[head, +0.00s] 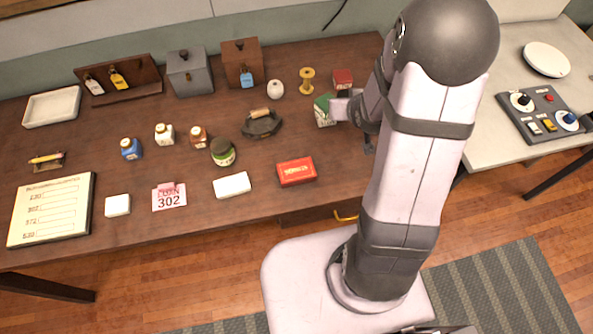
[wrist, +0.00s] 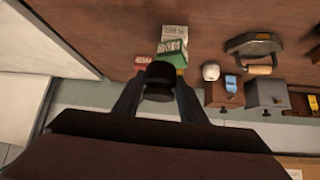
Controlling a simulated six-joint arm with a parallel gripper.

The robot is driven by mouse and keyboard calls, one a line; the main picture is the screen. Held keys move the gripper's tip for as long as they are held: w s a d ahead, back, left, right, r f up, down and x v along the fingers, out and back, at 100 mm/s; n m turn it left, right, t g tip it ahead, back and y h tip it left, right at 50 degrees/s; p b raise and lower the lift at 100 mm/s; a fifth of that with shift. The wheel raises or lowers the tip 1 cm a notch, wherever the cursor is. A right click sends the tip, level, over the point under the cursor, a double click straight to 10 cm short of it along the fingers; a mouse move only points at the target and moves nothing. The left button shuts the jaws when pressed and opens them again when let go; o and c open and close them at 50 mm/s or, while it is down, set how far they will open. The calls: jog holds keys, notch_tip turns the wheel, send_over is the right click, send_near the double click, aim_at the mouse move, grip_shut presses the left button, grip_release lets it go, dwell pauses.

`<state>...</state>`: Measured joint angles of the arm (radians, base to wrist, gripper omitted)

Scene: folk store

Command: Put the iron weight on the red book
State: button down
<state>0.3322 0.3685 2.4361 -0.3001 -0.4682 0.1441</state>
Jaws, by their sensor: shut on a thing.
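My gripper (wrist: 158,98) is shut on a dark rounded thing, which I take to be the iron weight (wrist: 160,76); it shows between the two fingers in the wrist view. In the head view my arm covers most of the gripper, and I cannot make out the weight there. A flat red block with pale lettering (head: 296,171) lies near the table's front edge, left of my arm; it looks most like the red book.
A green and white box (head: 324,110) stands close left of my gripper. A yellow spool (head: 307,80), a white ball (head: 276,88) and a dark flatiron (head: 261,123) are further left. A white block (head: 232,186) lies left of the red block. Bare table surrounds the red block.

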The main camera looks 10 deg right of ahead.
jog(key=shift+w+d+n+y, duration=0.3)
jog(key=shift+w+d+n, duration=0.1)
jog(key=shift+w+d, duration=0.05)
jog(key=shift+w+n+y+b, duration=0.3)
jog(key=shift+n+y+b, duration=0.1)
jog(key=shift+n, duration=0.2)
jog(key=shift+w+a+n+y, duration=0.2)
jog(key=shift+a+n+y, duration=0.15)
jog(key=shift+n+y, duration=0.3)
jog(key=shift+w+a+n+y+b, duration=0.1)
jog(key=shift+a+n+y+b, duration=0.3)
jog(key=shift+a+n, duration=0.35)
jog(key=s+a+n+g+y, duration=0.5)
jog(key=s+a+n, duration=0.5)
jog(key=a, duration=0.3)
jog(key=shift+s+f+n+g+y, duration=0.3)
jog(key=shift+s+f+g+y, duration=0.15)
jog(key=shift+s+y, duration=0.1)
jog(key=shift+f, duration=0.1)
send_near(287, 168)
jog(key=shift+x, duration=2.1)
